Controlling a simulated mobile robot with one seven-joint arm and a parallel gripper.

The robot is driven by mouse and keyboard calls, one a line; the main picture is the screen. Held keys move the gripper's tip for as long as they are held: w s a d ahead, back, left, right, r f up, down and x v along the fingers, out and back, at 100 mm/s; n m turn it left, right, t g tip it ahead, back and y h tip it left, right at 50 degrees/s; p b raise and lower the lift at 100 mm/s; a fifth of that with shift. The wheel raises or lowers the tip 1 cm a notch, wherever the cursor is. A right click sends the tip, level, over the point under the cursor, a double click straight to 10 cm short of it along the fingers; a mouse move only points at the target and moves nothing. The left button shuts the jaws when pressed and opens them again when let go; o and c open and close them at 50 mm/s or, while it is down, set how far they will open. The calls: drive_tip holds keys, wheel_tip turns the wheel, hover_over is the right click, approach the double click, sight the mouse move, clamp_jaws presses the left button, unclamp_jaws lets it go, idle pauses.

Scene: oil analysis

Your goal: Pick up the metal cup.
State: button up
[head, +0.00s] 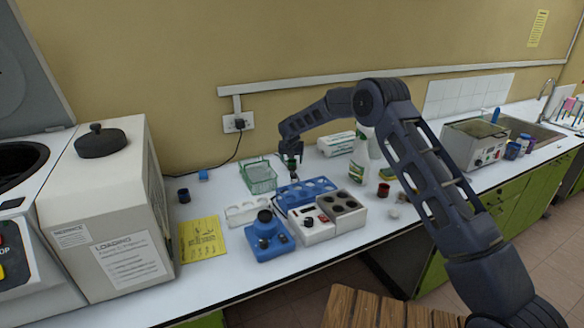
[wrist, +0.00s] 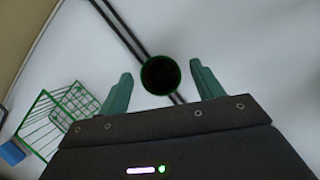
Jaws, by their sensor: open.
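A dark round cup (wrist: 161,75) with a thin green rim is seen from above in the wrist view. I take it for the metal cup, though its metal does not show. It lies between my gripper's (wrist: 160,69) two green fingers, with a gap on each side. The gripper is open and holds nothing. In the head view my gripper (head: 291,165) points down over the counter, just right of the green wire basket (head: 258,178). The cup is hard to make out there, dark and small under the fingers. How far the fingertips reach down its side I cannot tell.
A blue rack (head: 305,192) stands just in front of my gripper, with a heating block (head: 342,208) and a blue device (head: 268,238) nearer. Bottles (head: 357,170) stand to its right. In the wrist view a black cable (wrist: 122,30) runs behind the cup.

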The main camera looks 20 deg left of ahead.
drive_tip(key=shift+x, duration=0.75)
drive_tip(key=c, duration=1.1)
drive_tip(key=shift+o, duration=0.2)
